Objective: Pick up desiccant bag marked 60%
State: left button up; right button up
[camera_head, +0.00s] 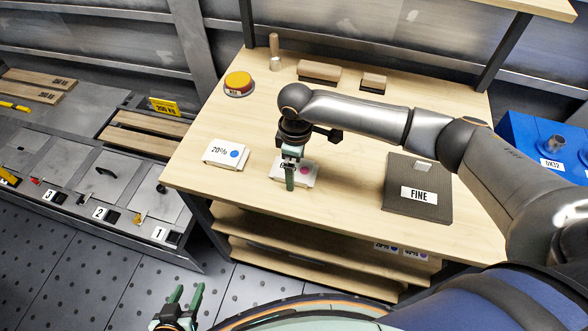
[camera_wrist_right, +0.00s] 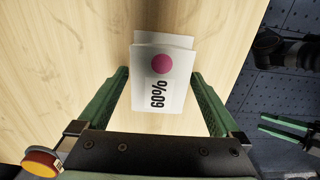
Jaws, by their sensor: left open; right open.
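The white desiccant bag marked 60% (camera_wrist_right: 159,92), with a pink dot, lies on the wooden bench top. In the head view the bag (camera_head: 307,175) is partly hidden by my right gripper (camera_head: 288,182), which is directly over it. In the right wrist view the open fingers of my right gripper (camera_wrist_right: 160,92) stand on either side of the bag, with a gap to each side. I cannot tell how far above the bench the fingertips are. My left gripper (camera_head: 180,301) is open and empty, low at the bottom left, off the bench.
A bag marked 20% (camera_head: 226,153) with a blue dot lies to the left. A dark pad marked FINE (camera_head: 400,207) lies to the right.

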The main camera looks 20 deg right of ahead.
jog(key=c, duration=1.2)
jog(key=shift+c, duration=0.2)
jog(key=shift+r, duration=0.15)
